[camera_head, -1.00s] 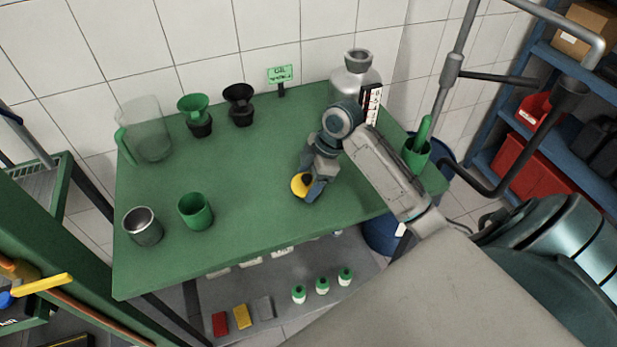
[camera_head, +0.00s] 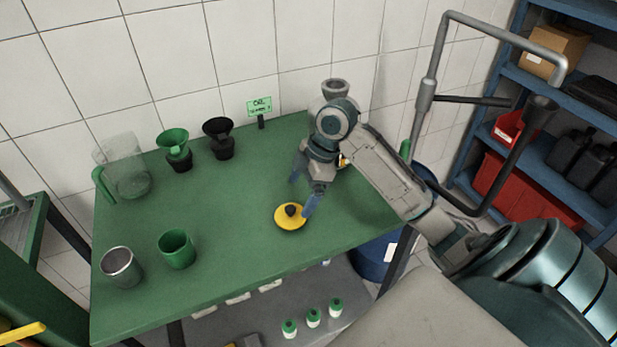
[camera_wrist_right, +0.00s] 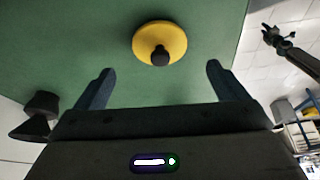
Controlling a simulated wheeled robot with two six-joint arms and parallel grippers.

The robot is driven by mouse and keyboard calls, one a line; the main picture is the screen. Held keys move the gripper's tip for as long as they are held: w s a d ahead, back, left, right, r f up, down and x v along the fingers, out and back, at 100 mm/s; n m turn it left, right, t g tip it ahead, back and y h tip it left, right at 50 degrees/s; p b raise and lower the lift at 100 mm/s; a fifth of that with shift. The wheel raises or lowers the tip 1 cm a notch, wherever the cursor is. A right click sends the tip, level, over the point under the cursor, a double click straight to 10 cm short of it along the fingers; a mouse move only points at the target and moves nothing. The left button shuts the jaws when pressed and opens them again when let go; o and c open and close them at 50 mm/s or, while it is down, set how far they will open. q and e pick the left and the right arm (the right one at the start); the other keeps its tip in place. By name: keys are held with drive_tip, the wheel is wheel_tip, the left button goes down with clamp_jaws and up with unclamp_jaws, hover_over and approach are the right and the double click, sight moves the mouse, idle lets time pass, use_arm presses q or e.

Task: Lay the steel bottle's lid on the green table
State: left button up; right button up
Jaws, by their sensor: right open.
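The lid, a yellow disc with a black knob (camera_head: 290,217), lies flat on the green table (camera_head: 230,210) near its front right part, knob up. In the right wrist view the lid (camera_wrist_right: 160,45) is beyond the fingertips, clear of both. My right gripper (camera_head: 302,188) is open and empty, just behind and right of the lid; it also shows in the right wrist view (camera_wrist_right: 159,72). The steel bottle (camera_head: 335,89) stands at the back right; only its open grey mouth shows above my right arm, which hides its body.
A steel cup (camera_head: 119,267) and a green cup (camera_head: 176,250) stand at the front left. A clear jug (camera_head: 125,170), a green funnel (camera_head: 174,147), a black funnel (camera_head: 217,137) and a green sign (camera_head: 260,106) stand at the back. The middle of the table is clear.

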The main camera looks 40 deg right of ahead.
drive_tip(key=v, duration=0.5)
idle(0.4)
